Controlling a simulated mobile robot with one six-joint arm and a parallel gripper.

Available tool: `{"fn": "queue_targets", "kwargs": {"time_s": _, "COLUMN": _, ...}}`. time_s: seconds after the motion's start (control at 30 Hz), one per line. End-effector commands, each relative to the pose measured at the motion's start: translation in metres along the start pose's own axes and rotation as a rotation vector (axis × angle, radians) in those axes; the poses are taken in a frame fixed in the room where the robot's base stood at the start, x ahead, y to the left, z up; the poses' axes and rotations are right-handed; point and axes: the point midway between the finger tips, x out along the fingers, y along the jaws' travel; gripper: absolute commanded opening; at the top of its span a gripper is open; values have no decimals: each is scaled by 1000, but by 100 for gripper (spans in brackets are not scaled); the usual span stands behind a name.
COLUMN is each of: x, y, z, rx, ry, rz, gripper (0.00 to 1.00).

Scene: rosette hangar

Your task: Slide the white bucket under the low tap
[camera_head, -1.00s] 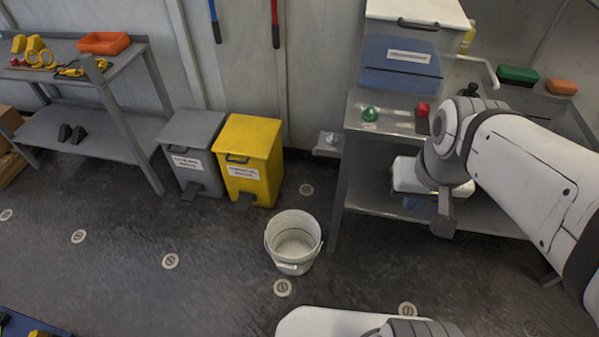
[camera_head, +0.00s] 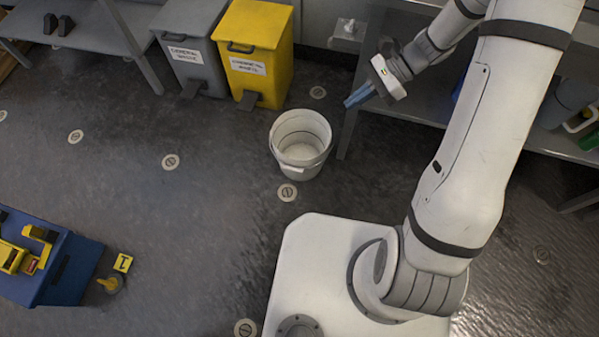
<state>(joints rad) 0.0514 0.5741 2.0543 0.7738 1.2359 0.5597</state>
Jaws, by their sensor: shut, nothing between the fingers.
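The white bucket (camera_head: 300,145) stands upright on the dark floor, open at the top and seemingly empty, its handle hanging at the front. My gripper (camera_head: 348,102) has blue fingers, shut and empty. In the picture it is up and right of the bucket, apart from it, beside the workbench leg. A small pale fitting (camera_head: 348,29) sits low by the wall, between the yellow bin and the bench; it may be the low tap, but I cannot tell for sure. The bucket stands nearer to me than this fitting.
A yellow bin (camera_head: 254,50) and a grey bin (camera_head: 189,42) stand left of the fitting. The metal workbench (camera_head: 420,98) fills the right. A blue case (camera_head: 55,265) with yellow items and a yellow marker (camera_head: 123,262) lie at lower left. Floor left of the bucket is clear.

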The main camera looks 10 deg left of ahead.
Motion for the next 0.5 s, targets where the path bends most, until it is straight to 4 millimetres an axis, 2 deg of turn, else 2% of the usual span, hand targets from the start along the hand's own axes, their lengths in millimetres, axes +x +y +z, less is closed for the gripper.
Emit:
{"fn": "queue_targets", "kwargs": {"time_s": 0.03, "x": 23, "y": -11, "z": -25, "rx": 71, "ry": -54, "rz": -1, "gripper": 0}}
{"fn": "queue_targets", "kwargs": {"time_s": 0.27, "x": 95, "y": -53, "z": -102, "rx": 400, "ry": -292, "rz": -22, "gripper": 0}}
{"fn": "queue_targets", "kwargs": {"time_s": 0.5, "x": 176, "y": -83, "z": -193, "rx": 744, "ry": -533, "rz": -40, "gripper": 0}}
